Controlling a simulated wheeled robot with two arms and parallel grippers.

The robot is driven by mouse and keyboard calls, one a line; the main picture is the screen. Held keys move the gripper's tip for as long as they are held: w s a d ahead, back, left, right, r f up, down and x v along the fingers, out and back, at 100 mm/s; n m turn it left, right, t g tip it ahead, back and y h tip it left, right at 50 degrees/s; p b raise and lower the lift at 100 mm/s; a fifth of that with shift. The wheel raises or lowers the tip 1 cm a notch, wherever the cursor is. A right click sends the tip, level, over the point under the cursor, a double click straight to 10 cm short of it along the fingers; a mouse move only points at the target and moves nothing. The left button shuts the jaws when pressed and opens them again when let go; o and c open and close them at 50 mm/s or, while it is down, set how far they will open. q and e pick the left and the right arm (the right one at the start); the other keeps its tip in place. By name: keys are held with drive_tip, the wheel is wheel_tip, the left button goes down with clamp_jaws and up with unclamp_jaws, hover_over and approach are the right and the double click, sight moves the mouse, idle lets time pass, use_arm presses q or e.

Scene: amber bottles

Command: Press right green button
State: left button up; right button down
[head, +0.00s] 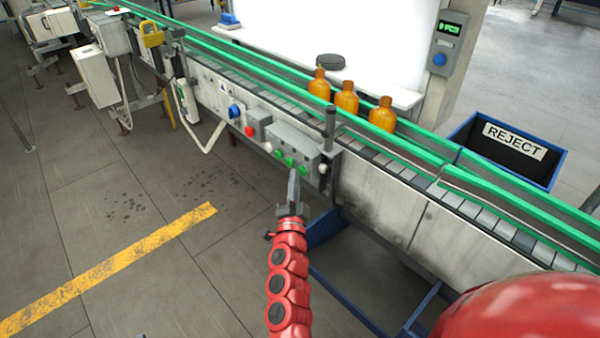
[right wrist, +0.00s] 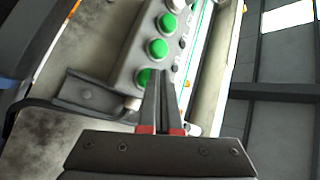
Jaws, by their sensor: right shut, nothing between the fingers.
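A grey control box (head: 301,143) on the conveyor's side has a row of three green buttons. The right green button (head: 304,171) is at the row's right end; in the right wrist view it is the lowest green one (right wrist: 143,77), partly hidden beside my fingers. The middle green button (head: 289,162) and left green button (head: 278,153) show too. My right gripper (head: 294,174) is shut and empty, its fingertips (right wrist: 163,73) just in front of the row, close to the right and middle buttons. I cannot tell whether they touch. My left gripper is out of view.
A red button (head: 250,131) and a blue knob (head: 235,110) sit further left on the conveyor side. Three amber bottles (head: 347,97) stand on the conveyor belt. A blue REJECT bin (head: 478,127) is at right. The floor at left is open.

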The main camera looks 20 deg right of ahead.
drive_tip(key=shift+w+d, duration=0.1)
drive_tip(key=shift+d, duration=0.2)
drive_tip(key=shift+a, duration=0.1)
idle(0.4)
drive_tip(key=shift+s+a, duration=0.35)
drive_tip(key=shift+a, duration=0.35)
drive_tip(key=a, duration=0.1)
drive_tip(key=s+a+p, duration=0.1)
drive_tip(key=a, duration=0.1)
drive_tip(key=a+p, duration=0.1)
drive_tip(key=shift+s+a, duration=0.3)
drive_tip(key=shift+a, duration=0.05)
idle(0.6)
